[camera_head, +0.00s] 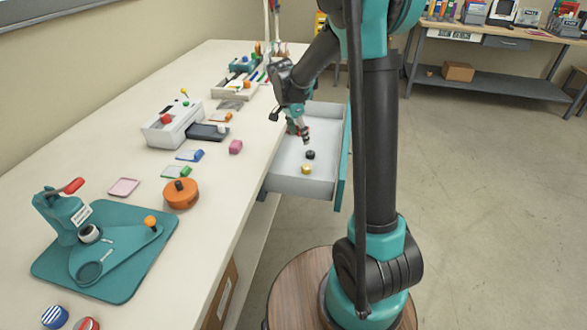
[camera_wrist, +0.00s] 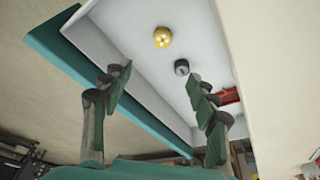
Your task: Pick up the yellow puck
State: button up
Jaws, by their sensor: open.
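The yellow puck (camera_head: 306,169) lies on the floor of an open white drawer (camera_head: 285,184) with a teal front. In the wrist view the yellow puck (camera_wrist: 162,37) shows near the top, beyond the fingertips. A black puck (camera_head: 310,155) lies close to it in the drawer; it also shows in the wrist view (camera_wrist: 181,67). My gripper (camera_head: 302,136) is over the far part of the drawer, pointing down, apart from both pucks. In the wrist view my gripper (camera_wrist: 160,80) has its fingers spread with nothing between them.
A red item (camera_wrist: 230,97) lies in the drawer, partly hidden by a finger. The drawer walls stand around the pucks. Open floor lies at right.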

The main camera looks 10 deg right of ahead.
send_over(306, 167)
jog(key=a, duration=0.1)
jog(key=f, duration=1.1)
jog(key=shift+s+f, duration=0.35)
jog(key=shift+f, duration=0.05)
jog(key=shift+x, duration=2.65)
jog(key=shift+s+a, duration=0.1)
jog(key=shift+a, duration=0.1)
jog(key=shift+c, duration=0.6)
jog(key=c, duration=1.1)
